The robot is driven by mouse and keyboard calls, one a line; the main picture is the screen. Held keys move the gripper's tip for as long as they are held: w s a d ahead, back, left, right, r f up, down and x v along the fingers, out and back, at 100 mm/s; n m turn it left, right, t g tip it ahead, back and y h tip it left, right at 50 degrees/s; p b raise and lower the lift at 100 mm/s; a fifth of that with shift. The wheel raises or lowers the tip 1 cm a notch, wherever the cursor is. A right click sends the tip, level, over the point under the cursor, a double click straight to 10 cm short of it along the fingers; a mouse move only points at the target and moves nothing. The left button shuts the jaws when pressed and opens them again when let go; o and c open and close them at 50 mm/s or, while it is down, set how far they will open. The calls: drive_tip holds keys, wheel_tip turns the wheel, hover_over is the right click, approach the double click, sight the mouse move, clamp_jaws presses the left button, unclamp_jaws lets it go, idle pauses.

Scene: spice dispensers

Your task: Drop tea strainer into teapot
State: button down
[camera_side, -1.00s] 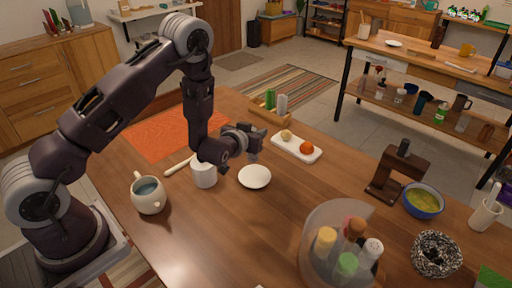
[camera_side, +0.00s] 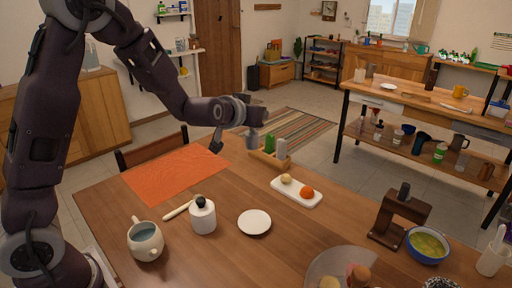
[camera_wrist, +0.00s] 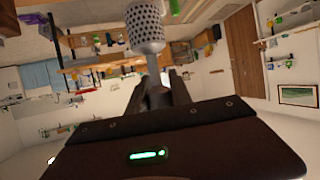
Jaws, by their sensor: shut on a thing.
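My gripper (camera_side: 262,115) is raised above the far part of the table, beyond the white tray in the side view. In the wrist view its fingers (camera_wrist: 158,95) are shut on the stem of the tea strainer (camera_wrist: 145,28), a grey metal cylinder full of small holes. The strainer sticks out beyond the fingertips. The teapot appears to be the round cream pot (camera_side: 146,240), open on top with bluish liquid inside, at the table's near left, well away from my gripper.
A white bottle with a black top (camera_side: 203,216) stands beside the pot, near a white saucer (camera_side: 254,222). An orange mat (camera_side: 175,175) lies behind. A white tray (camera_side: 296,192) holds two round items. A wooden shaker rack (camera_side: 270,160) stands behind it.

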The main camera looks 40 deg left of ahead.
wheel_tip(320, 180, up, 6)
drive_tip(key=s+a+f+n+g+y, duration=0.1)
drive_tip(key=s+a+f, duration=0.15)
drive_tip(key=f, duration=0.35)
drive_tip(key=s+a+f+n+y, duration=0.1)
drive_tip(key=s+a+f+y, duration=0.1)
drive_tip(key=a+f, duration=0.3)
drive_tip(key=s+a+f+n+g+y, duration=0.45)
drive_tip(key=s+a, duration=0.25)
drive_tip(key=s, duration=0.3)
drive_tip(key=s+r+n+g, duration=1.2)
drive_tip(key=s+r, duration=0.4)
drive_tip(key=s, duration=0.3)
wheel_tip(320, 180, down, 25)
drive_tip(key=shift+w+r+m+y, duration=0.1)
drive_tip(key=shift+m+y, duration=0.15)
